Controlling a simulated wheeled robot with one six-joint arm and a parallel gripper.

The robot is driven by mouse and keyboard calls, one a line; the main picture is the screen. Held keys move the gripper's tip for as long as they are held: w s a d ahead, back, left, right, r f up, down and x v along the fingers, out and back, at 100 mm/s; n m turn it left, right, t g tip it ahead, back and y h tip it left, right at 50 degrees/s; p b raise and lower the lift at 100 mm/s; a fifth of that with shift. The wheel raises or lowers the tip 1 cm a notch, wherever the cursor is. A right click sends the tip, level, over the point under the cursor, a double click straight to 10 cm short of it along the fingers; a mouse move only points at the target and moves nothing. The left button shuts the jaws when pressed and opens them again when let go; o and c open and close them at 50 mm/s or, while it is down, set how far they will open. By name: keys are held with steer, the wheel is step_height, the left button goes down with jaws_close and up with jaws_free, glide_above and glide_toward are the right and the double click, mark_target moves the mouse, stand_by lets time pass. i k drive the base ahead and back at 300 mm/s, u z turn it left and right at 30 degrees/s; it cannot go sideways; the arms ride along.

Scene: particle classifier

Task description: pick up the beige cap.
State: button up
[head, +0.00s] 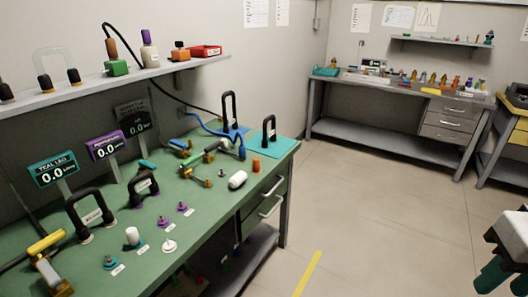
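A pale, off-white to beige cap (169,246) with a round base and a small knob stands upright near the front edge of the green bench (215,222). It is the likeliest beige cap, though its exact tint is hard to tell. My gripper (505,281) shows at the right edge, cut off by the frame, with two teal fingers that appear apart and nothing seen between them. It is over the floor, far to the right of the cap.
Teal (110,262) and purple caps (182,207) stand near the pale one, with a white cylinder (133,236). A black-handled frame (88,212) stands to the left. The floor (370,220) is clear.

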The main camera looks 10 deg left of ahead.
mark_target(224, 146)
steer(key=z, duration=0.4)
steer(key=i, duration=1.8)
steer(key=u, duration=1.35)
steer(key=i, duration=0.95)
steer(key=u, duration=0.95)
